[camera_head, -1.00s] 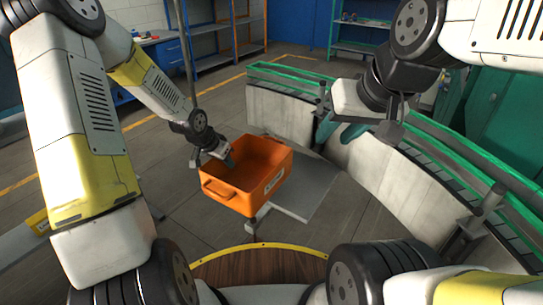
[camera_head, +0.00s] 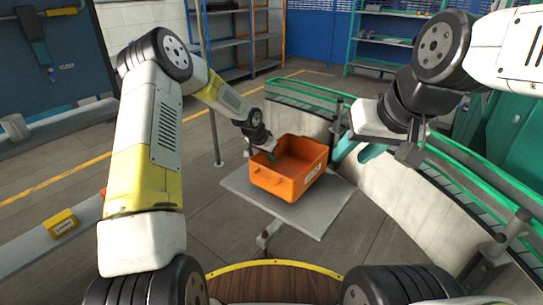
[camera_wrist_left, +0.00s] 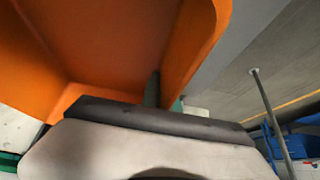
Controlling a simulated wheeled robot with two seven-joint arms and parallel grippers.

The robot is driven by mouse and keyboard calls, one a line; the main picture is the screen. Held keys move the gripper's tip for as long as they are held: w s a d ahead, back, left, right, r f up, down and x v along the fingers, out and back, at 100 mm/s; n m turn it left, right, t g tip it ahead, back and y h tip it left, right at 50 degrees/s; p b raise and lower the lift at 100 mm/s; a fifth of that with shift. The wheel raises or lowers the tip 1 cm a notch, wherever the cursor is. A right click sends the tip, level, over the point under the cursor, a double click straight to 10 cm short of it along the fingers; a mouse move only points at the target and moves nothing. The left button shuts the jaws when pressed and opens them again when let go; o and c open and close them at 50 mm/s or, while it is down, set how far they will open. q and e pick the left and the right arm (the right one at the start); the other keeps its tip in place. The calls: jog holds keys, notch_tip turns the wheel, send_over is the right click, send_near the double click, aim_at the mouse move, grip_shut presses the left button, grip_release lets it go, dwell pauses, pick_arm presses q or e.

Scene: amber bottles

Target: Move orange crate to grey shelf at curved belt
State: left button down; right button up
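The orange crate (camera_head: 283,183) is an open bin with a white label. It is upright over the middle of the grey shelf (camera_head: 318,222), beside the curved belt (camera_head: 385,180). I cannot tell whether its base touches the shelf. My left gripper (camera_head: 270,154) is at the crate's left wall. In the left wrist view the crate wall (camera_wrist_left: 197,45) runs between my left fingers (camera_wrist_left: 165,95), one inside and one outside, and they look closed on it. My right gripper (camera_head: 357,150) is empty, its teal fingers apart, to the right of the crate by the belt.
The belt's pale side wall bounds the shelf on the right. A thin grey post (camera_head: 217,140) stands on the floor behind left. A yellow box (camera_head: 62,222) sits on a grey surface at left. Storage racks (camera_head: 228,42) stand at the back. Floor left of the shelf is clear.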

aim_at(271, 165)
pick_arm(q)
jog(key=shift+f, duration=1.7)
jog(key=shift+f, duration=0.15)
jog(key=c, duration=1.6)
grip_release()
jog(key=shift+c, duration=0.2)
